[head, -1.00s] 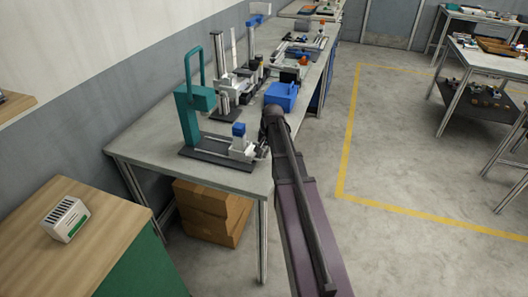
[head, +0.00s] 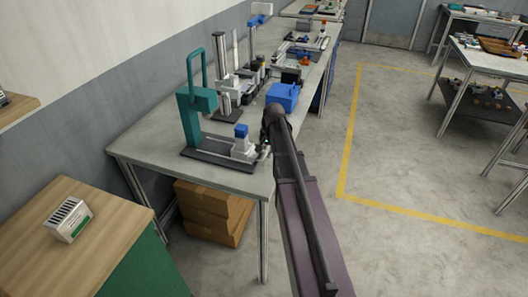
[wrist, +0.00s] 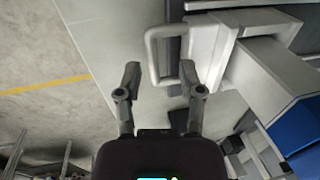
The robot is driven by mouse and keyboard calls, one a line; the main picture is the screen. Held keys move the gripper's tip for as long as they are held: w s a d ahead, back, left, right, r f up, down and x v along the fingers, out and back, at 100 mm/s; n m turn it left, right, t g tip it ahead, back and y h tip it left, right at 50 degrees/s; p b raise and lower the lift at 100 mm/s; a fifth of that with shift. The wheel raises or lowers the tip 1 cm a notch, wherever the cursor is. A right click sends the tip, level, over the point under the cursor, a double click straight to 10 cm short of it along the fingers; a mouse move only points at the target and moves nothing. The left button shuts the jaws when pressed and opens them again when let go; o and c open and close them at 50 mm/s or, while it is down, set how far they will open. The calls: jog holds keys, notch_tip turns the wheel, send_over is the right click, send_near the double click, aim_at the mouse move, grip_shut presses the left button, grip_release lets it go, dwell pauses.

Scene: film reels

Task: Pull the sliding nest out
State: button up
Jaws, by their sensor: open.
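The sliding nest (head: 243,149) is a light grey block with a blue part (head: 241,131) on top. It sits at the right end of the dark base (head: 215,153) of a teal press (head: 194,112). In the wrist view the nest (wrist: 210,48) has a pale U-shaped handle (wrist: 152,56) on its side. My gripper (wrist: 159,74) is open, with the handle's outer bar showing between its two fingertips. I cannot tell whether a finger touches the handle. In the head view my gripper (head: 264,151) is small and partly hidden, just right of the nest.
The press stands near the front end of a grey bench (head: 141,148). A blue box (head: 283,96) and other fixtures stand farther back on it. A wooden-topped cabinet (head: 110,230) is at the front left. Open floor (head: 410,150) lies to the right.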

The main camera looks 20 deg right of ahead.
notch_tip(320, 180, up, 14)
jog(key=s+d+p, duration=0.2)
jog(key=p, duration=1.2)
jog(key=shift+r, duration=0.25)
dwell(0.8)
dwell(0.8)
jog(key=s+a+f+n, duration=0.1)
jog(key=s+a+n, duration=0.3)
jog(key=s+a, duration=0.4)
jog(key=s+a+f+n+g+h+b, duration=0.1)
jog(key=s+a+n, duration=0.4)
jog(key=a, duration=0.8)
jog(key=s, duration=0.3)
jog(key=shift+s+g+h, duration=0.2)
jog(key=shift+g+h, duration=0.1)
dwell(1.0)
